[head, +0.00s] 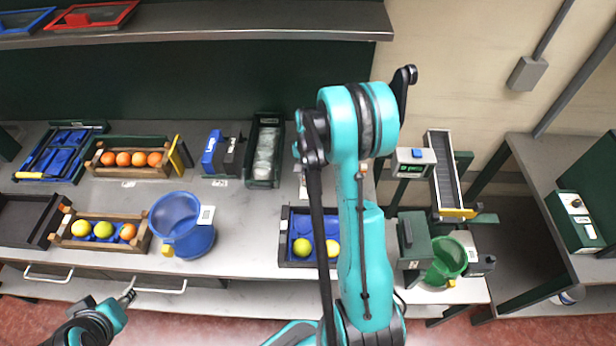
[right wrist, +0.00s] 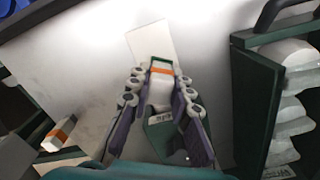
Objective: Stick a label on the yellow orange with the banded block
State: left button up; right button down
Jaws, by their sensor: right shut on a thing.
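My right gripper (right wrist: 160,88) is shut on a white block with an orange band (right wrist: 160,70), seen in the right wrist view. In the head view my right arm hides that gripper. A yellow orange (head: 80,228) lies in the wooden crate (head: 98,246) at front left, beside a greener fruit (head: 103,230) and an orange one (head: 128,231). Two yellow-green fruits (head: 302,246) (head: 333,248) lie in the dark tray with a blue lining (head: 300,222), partly behind my right arm. My left gripper (head: 128,297) hangs before the table's front edge, too small to read.
Another banded block (right wrist: 62,132) lies at lower left in the right wrist view. A white card (right wrist: 151,40) lies beyond the held block. A dark green bin of white packets (head: 265,152) stands close by. A blue bucket (head: 172,218) stands between crate and tray.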

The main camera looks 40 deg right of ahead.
jog(key=shift+r+p, duration=0.35)
jog(key=shift+r, duration=0.2)
jog(key=shift+r+p, duration=1.7)
jog(key=shift+r, duration=1.25)
